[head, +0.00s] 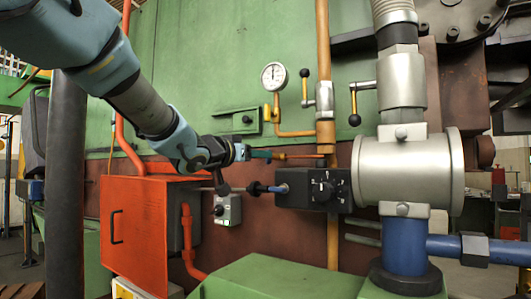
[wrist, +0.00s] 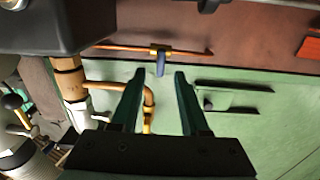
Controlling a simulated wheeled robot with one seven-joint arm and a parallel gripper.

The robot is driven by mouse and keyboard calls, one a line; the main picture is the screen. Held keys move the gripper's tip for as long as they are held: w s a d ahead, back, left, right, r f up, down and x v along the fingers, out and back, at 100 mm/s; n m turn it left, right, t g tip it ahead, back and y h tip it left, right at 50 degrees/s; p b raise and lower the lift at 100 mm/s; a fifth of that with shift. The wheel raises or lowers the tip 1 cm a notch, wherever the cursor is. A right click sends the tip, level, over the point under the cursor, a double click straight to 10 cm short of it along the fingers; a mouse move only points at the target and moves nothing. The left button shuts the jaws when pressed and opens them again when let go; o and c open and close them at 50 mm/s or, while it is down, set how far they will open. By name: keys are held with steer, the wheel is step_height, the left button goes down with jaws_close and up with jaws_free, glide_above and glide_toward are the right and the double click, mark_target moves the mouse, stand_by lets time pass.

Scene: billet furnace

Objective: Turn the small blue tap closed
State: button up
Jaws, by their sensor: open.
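The small blue tap shows in the wrist view as a short blue lever (wrist: 161,69) on a brass body (wrist: 160,50), set in a thin copper pipe (wrist: 110,46). The lever lies across the line of the pipe. My gripper (wrist: 159,75) is open, with one dark green finger on each side of the lever's end. I cannot tell whether either finger touches it. In the head view my gripper (head: 262,154) is at the left part of the same thin pipe (head: 305,156), and I cannot make out the tap there.
An orange vertical pipe (head: 323,60), black-knobbed levers (head: 354,104) and a pressure gauge (head: 273,76) are close by. An orange cabinet (head: 137,232) stands lower left. Green wall (head: 210,60) lies behind.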

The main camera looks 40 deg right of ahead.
steer(key=x, duration=0.4)
steer(key=shift+p, duration=0.4)
steer(key=shift+c, duration=0.2)
steer(key=shift+a, duration=0.1)
jaws_close()
